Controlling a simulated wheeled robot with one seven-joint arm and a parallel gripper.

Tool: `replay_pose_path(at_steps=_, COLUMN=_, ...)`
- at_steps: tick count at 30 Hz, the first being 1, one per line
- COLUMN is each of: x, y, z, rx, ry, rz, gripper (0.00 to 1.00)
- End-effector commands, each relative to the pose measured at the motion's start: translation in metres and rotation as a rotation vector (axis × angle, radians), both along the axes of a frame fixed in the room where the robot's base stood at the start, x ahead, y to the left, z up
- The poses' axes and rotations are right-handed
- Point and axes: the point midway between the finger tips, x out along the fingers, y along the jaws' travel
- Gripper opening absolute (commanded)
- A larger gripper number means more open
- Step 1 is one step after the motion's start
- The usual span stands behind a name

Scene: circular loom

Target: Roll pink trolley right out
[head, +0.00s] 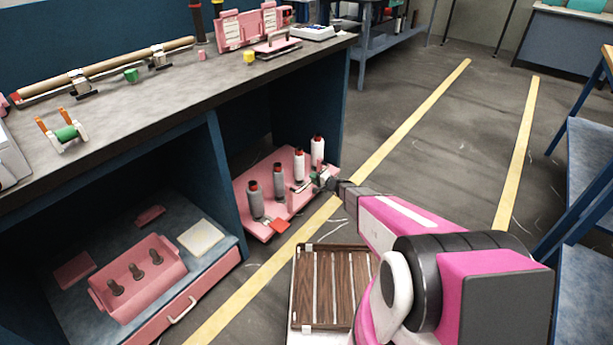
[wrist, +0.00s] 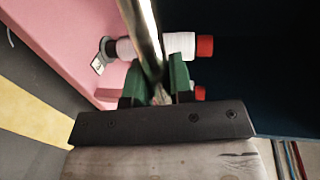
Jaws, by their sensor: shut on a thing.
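The pink trolley (head: 263,231) stands low in the right-hand bay under the bench, its near edge by the yellow floor line. Several upright bobbins with grey or white bodies (head: 279,180) stand on it. My gripper (head: 324,181) reaches its near right side. In the wrist view my gripper (wrist: 160,88) has its green fingers shut on the metal handle bar (wrist: 142,32). The pink deck (wrist: 62,38) fills the upper left there, and a white bobbin with a red end (wrist: 175,47) lies across the view behind the bar. The trolley's wheels are hidden.
A slatted wooden tray (head: 335,290) is close in front, below my arm. A pink drawer (head: 190,305) and a pink box with pegs (head: 140,275) fill the left bay. A dark blue panel (head: 226,185) divides the bays. Open floor (head: 430,130) lies to the right.

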Motion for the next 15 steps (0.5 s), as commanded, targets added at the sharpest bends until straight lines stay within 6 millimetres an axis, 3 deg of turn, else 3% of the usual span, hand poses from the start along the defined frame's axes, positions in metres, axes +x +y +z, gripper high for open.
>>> replay_pose_path(at_steps=1, x=-0.013, y=-0.016, z=0.001, rx=-0.003, ry=0.002, rz=-0.005, gripper=0.0)
replay_pose_path(at_steps=6, x=-0.043, y=-0.057, z=0.001, rx=-0.002, ry=0.002, rz=-0.004, gripper=0.0)
replay_pose_path(at_steps=15, x=-0.085, y=-0.116, z=0.001, rx=-0.002, ry=0.001, rz=-0.004, gripper=0.0)
